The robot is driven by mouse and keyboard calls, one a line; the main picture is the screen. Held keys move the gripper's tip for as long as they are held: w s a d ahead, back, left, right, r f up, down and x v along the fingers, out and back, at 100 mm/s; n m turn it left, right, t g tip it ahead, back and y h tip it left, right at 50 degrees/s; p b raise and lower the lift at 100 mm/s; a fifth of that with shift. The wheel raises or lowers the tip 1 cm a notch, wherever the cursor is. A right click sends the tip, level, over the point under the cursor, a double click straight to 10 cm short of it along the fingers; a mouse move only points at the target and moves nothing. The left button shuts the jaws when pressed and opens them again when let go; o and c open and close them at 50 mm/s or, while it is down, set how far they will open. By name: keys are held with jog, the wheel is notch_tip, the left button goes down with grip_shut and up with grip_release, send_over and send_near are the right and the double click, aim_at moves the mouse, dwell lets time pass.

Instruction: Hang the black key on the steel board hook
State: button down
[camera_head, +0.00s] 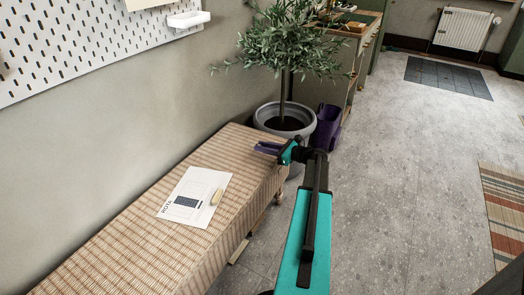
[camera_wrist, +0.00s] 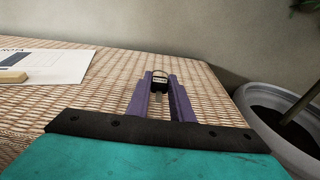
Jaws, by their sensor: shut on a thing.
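My gripper shows in the wrist view (camera_wrist: 160,84) and in the head view (camera_head: 262,148). Its purple fingers are shut on the black key (camera_wrist: 160,77), which sits upright between the tips with a thin ring at its top. The key is held above the far end of a woven bench. In the head view the key is too small to make out. The white slotted board (camera_head: 75,40) hangs on the wall at upper left, well apart from my gripper. I cannot clearly make out a hook on it.
The woven bench (camera_head: 130,245) runs along the wall, with a printed sheet (camera_head: 176,214) and a small tan block (camera_head: 216,196) on it. A white tray (camera_head: 188,19) is on the board. A potted tree (camera_head: 285,118) stands past the bench.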

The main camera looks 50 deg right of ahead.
jog(key=shift+w+d+f, duration=0.15)
jog(key=shift+w+d, duration=0.25)
jog(key=shift+w, duration=0.2)
jog(key=shift+w+d+f+b, duration=0.4)
jog(key=shift+w+b, duration=0.1)
jog(key=shift+w, duration=0.15)
jog(key=shift+s+f, duration=0.1)
jog(key=shift+f, duration=0.85)
jog(key=shift+a+f, duration=0.1)
jog(key=shift+f, duration=0.1)
jog(key=shift+f, duration=0.15)
jog(key=c, duration=1.6)
grip_release()
jog(key=shift+o, duration=0.2)
jog(key=shift+f+b, duration=0.15)
jog(key=shift+b, duration=0.65)
